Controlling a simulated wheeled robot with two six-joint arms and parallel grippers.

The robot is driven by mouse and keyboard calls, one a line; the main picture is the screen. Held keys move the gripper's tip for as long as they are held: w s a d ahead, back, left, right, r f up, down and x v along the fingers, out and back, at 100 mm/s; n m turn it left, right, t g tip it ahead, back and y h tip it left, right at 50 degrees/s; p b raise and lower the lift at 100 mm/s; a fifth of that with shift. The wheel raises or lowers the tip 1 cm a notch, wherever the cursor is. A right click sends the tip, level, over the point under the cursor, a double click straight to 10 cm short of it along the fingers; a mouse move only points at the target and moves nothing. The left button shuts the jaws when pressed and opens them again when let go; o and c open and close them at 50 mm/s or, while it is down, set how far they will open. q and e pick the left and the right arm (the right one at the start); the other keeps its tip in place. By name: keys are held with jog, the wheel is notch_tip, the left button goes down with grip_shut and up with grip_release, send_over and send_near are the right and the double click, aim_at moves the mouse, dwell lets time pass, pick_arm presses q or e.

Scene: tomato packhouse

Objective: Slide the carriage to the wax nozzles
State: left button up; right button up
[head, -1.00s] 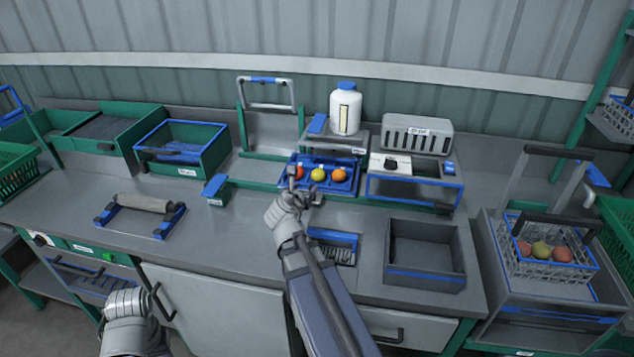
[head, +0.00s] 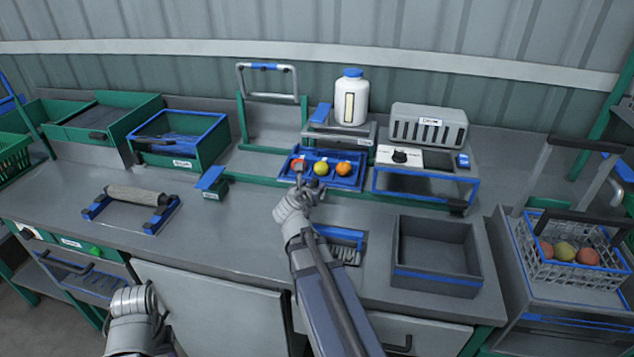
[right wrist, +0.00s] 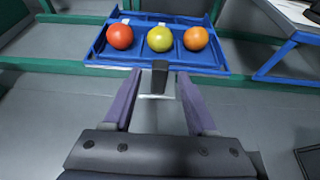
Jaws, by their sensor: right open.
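The carriage is a blue tray (head: 350,182) on a green rail, holding a red, a yellow and an orange tomato. It also shows in the right wrist view (right wrist: 100,58). A stand (head: 338,133) with a white bottle (head: 351,98) is just behind it; the nozzles themselves cannot be made out. My right gripper (head: 299,172) is at the tray's front edge, below the red tomato. In the right wrist view its fingers (right wrist: 160,88) are apart, with a dark upright tab (right wrist: 160,74) between their tips. My left gripper (head: 135,305) is low at the left, off the bench; its fingertips are unclear.
A grey dryer box (head: 428,126) stands right of the bottle, behind a blue-framed station (head: 425,184). A green end block with a blue top (head: 212,180) is at the rail's left. An open grey bin (head: 435,255) is at the front right. A roller (head: 135,196) lies left.

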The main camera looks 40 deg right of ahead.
jog(key=b+x, duration=0.2)
jog(key=x, duration=0.5)
jog(key=shift+r, duration=0.1)
jog(key=shift+a, duration=0.1)
grip_shut()
dwell(1.1)
